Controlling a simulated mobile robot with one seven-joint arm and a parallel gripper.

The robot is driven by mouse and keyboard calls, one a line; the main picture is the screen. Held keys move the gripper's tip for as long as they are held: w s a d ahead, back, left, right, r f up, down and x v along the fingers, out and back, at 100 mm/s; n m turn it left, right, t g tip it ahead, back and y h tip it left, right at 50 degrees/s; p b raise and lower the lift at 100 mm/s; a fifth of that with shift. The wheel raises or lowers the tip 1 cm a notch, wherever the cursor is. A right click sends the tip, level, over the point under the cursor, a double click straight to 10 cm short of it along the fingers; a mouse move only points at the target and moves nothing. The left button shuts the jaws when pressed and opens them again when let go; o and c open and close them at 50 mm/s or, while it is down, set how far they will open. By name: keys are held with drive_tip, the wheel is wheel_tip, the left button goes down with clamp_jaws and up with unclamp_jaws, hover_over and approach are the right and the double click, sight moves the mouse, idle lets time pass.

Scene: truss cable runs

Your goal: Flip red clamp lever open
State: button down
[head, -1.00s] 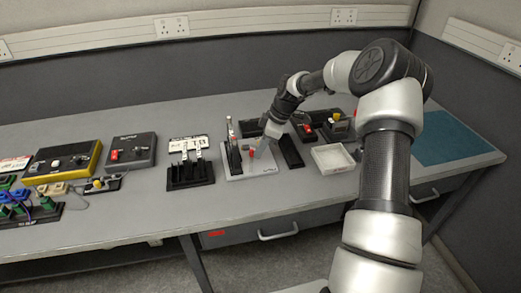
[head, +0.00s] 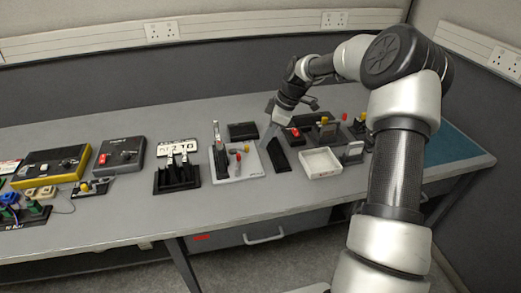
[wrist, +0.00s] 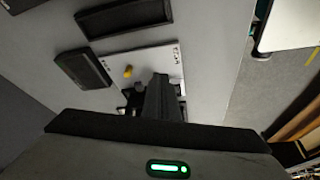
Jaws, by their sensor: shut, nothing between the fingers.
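The pale base plate (head: 252,171) stands mid-bench in the head view, with an upright metal-and-black clamp (head: 217,145) at its left. A small red-tipped part, seemingly the red clamp lever (head: 238,156), stands on the plate beside a yellow knob (head: 246,148). Whether the lever is open or closed is too small to tell. My gripper (head: 270,136) is shut and empty, up and to the right of the lever, apart from it. In the wrist view my shut gripper (wrist: 161,82) covers part of the plate (wrist: 165,55); the yellow knob (wrist: 127,71) shows, the red lever does not.
A narrow black tray (head: 279,157) and a white open tray (head: 321,163) lie right of the plate. A black box (head: 242,131) is behind it. A black rack (head: 177,178) stands left. Fixtures with red and yellow parts (head: 324,128) are at right. The front bench strip is clear.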

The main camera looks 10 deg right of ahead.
drive_tip(key=shift+v, duration=1.55)
